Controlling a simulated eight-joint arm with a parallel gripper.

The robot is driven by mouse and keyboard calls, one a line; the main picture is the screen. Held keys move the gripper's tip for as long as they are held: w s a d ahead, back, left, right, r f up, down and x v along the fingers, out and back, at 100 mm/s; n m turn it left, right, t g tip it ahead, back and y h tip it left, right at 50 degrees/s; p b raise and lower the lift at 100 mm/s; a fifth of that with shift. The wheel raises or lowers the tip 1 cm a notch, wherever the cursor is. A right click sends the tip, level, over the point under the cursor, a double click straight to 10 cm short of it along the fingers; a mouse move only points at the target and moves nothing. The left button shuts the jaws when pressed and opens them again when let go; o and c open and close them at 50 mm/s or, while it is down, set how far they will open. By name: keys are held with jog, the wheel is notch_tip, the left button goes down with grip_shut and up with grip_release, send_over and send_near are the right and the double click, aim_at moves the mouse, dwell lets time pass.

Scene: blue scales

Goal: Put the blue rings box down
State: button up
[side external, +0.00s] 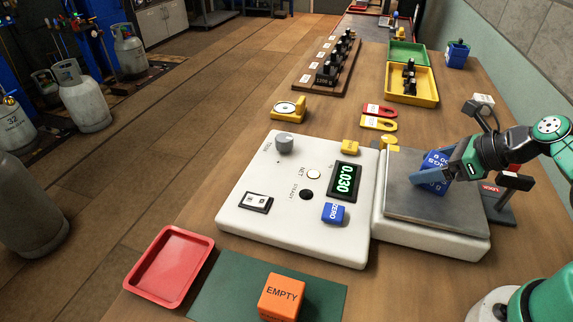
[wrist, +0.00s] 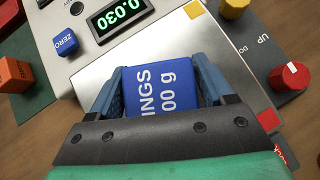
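The blue rings box (side external: 432,178) is over the grey weighing plate (side external: 420,206) of the white scale, low and close to its surface. I cannot tell whether it touches the plate. In the wrist view the box (wrist: 160,85) shows white lettering ending in "INGS" and "00 g". My gripper (side external: 450,178) is around the box, with a blue finger against each side in the wrist view (wrist: 161,88). The gripper hides the box's near part. The scale's display (side external: 345,181) reads 0.030.
The white control panel (side external: 260,222) has a blue ZERO block (side external: 333,213). An orange EMPTY block (side external: 282,296) is on a green mat (side external: 222,290) beside a red tray (side external: 170,266).

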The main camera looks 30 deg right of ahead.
aim_at(445, 164)
jog(key=shift+o, duration=1.1)
jog(key=shift+r, duration=0.15)
jog(key=shift+o, duration=0.2)
jog(key=v, duration=1.2)
jog(key=w+f+g, duration=0.1)
jog(key=w+a+f+g, duration=0.1)
jog(key=w+g+h, duration=0.1)
jog(key=g, duration=0.1)
jog(key=shift+w+a+f, duration=0.3)
jog(key=shift+w+f, duration=0.05)
jog(key=shift+f, duration=0.05)
jog(key=shift+w+a+f+h, duration=0.2)
jog(key=shift+w+f+h, duration=0.1)
jog(key=shift+w, duration=0.2)
jog(key=shift+x, duration=2.7)
